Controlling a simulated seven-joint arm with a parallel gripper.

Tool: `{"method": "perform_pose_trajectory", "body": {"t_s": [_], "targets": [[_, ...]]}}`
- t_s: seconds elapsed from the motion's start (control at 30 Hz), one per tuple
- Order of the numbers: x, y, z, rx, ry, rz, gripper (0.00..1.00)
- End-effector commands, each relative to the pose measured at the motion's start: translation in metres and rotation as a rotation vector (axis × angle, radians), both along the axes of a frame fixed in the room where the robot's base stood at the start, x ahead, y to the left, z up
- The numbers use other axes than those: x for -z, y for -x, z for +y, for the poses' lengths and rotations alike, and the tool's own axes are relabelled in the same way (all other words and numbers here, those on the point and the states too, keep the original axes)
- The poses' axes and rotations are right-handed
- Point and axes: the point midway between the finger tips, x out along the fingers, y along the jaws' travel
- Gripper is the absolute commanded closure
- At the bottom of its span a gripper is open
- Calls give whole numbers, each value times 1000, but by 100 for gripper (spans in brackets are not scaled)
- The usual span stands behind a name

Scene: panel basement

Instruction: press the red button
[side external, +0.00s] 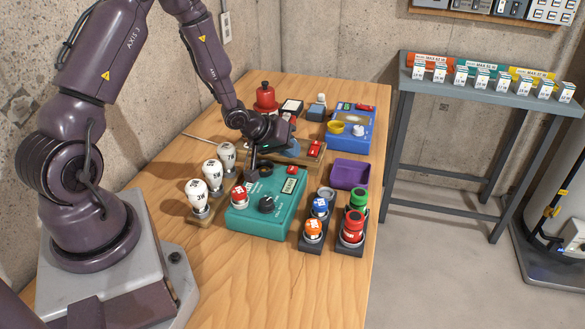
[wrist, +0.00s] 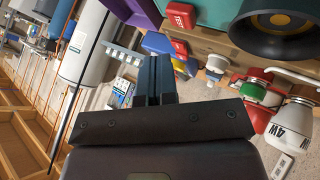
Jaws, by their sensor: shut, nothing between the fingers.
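A red button (side external: 240,194) with a white label sits on the left of the teal box (side external: 262,224) in the side view. Other red caps also show: a large red one (side external: 265,97) at the back left, and a red one (side external: 353,226) on the front right block.
White bulbs (side external: 213,172) stand left of the teal box, close to the arm. A black knob (side external: 267,204) rises on the box. A blue box (side external: 350,128), a purple tray (side external: 350,173) and orange and blue buttons (side external: 314,231) lie to the right. The front table is clear.

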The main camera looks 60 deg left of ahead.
Motion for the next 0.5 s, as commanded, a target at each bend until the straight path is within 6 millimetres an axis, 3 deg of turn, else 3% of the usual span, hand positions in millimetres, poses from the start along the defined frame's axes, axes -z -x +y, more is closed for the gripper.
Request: {"method": "perform_pose_trajectory", "body": {"t_s": [0.2, 0.5], "targets": [[12, 0, 0, 0, 0, 1, 100], [12, 0, 0, -1, -1, 0, 100]]}}
